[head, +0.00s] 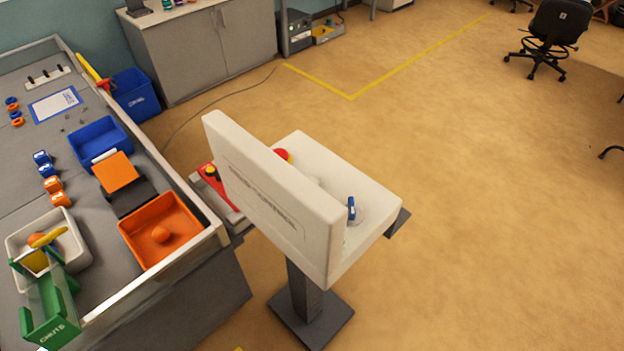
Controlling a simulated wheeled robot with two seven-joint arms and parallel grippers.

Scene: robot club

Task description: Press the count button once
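A white console (350,180) stands on a dark pedestal (303,290). Its upright panel (265,200) faces me with lettering too blurred to read, and hides part of the sloped top behind it. On that top are a red button (281,154), partly hidden, a pale round part (316,182) and a blue upright piece (351,209). I cannot tell which part is the count button. Neither of my grippers shows in the head view.
A grey workbench (95,225) at the left holds a blue bin (102,130), an orange bin (188,212), a white bin (72,244) and a green stand (55,300). A red device (210,174) sits between bench and console. Open floor (500,230) lies to the right.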

